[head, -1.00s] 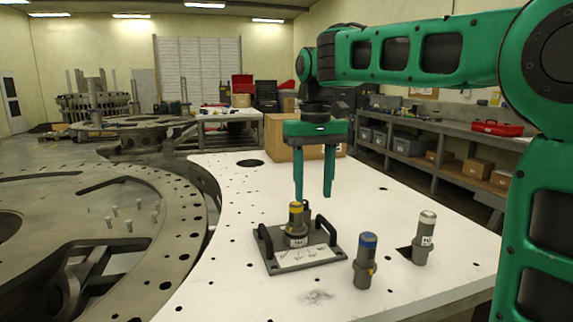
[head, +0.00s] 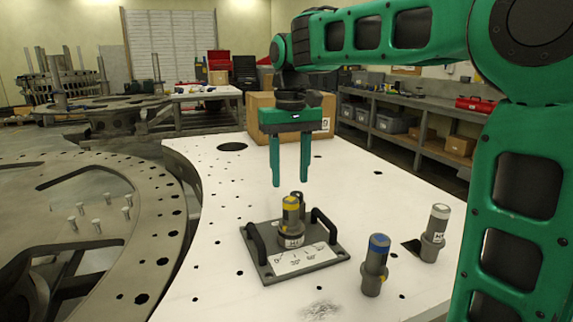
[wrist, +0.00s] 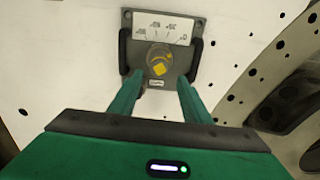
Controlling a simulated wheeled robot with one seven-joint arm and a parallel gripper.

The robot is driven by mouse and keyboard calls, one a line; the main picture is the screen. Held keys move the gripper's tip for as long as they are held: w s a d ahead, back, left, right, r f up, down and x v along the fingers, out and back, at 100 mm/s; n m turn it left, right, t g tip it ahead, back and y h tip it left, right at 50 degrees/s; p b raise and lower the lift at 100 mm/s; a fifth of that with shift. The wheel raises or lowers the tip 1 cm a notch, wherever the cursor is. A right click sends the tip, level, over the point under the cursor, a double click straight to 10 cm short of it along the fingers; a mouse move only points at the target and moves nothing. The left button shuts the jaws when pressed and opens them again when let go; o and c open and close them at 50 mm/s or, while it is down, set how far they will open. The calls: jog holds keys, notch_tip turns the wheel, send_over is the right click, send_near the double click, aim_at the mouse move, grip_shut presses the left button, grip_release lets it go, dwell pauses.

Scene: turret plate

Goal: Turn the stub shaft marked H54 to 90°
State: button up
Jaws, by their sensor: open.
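A grey stub shaft with a yellow band (head: 291,212) stands upright in a dark base plate (head: 262,262) with two black handles and a white angle scale. Its label is too small to read surely as H54. My gripper (head: 290,182) is open and empty, pointing down, with its fingertips above the shaft's top. In the wrist view the shaft's yellow top (wrist: 159,69) shows between and just beyond the fingers (wrist: 160,88). The scale (wrist: 163,28) lies on the far side there; its figures are unclear.
A blue-topped shaft (head: 374,265) and a white-topped shaft (head: 435,232) stand right of the plate on the white table (head: 205,250). A cardboard box (head: 262,121) is behind my gripper. A large holed metal ring (head: 150,235) is at left.

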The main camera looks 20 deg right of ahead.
aim_at(290, 199)
jog(key=shift+s+f, duration=0.1)
jog(key=shift+f, duration=2.95)
jog(key=c, duration=0.8)
jog(key=n, duration=1.2)
jog(key=o, duration=0.8)
